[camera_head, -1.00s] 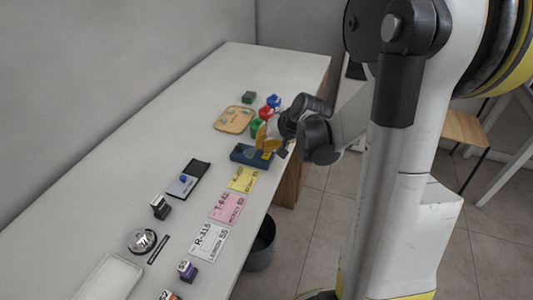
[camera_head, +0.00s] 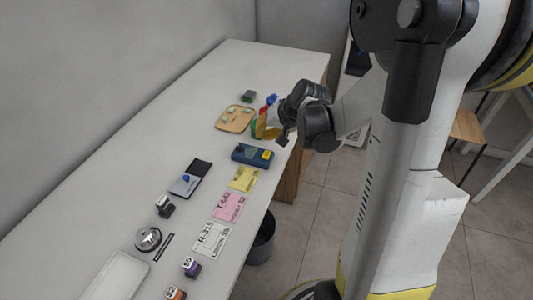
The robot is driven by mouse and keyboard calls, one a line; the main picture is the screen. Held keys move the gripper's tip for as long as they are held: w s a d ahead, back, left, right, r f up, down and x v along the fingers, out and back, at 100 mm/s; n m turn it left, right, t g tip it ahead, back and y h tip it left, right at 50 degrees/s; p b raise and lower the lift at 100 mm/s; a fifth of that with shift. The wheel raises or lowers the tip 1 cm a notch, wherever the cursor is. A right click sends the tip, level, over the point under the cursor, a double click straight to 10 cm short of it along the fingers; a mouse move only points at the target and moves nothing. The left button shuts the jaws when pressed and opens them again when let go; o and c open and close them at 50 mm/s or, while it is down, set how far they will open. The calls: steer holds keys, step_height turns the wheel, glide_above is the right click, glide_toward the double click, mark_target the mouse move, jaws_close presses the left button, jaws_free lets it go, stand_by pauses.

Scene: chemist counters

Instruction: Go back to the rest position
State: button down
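A wooden tray (camera_head: 222,124) and a dark green block (camera_head: 249,96) lie further back. Yellow, pink (camera_head: 229,207) and white cards, a black pad (camera_head: 190,178), stamps, a bell (camera_head: 148,238) and a white tray (camera_head: 118,277) line the nearer counter. A bin (camera_head: 262,246) stands below.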

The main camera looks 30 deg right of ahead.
stand_by(0.4)
steer(key=s+a+r+n+h, duration=0.1)
steer(key=s+a+r+n, duration=0.2)
steer(key=s+a+r, duration=0.2)
steer(key=s+a+r+n, duration=0.3)
steer(key=s+a+r, duration=0.2)
steer(key=s+a, duration=0.5)
steer(key=s, duration=0.4)
steer(key=shift+h, duration=0.4)
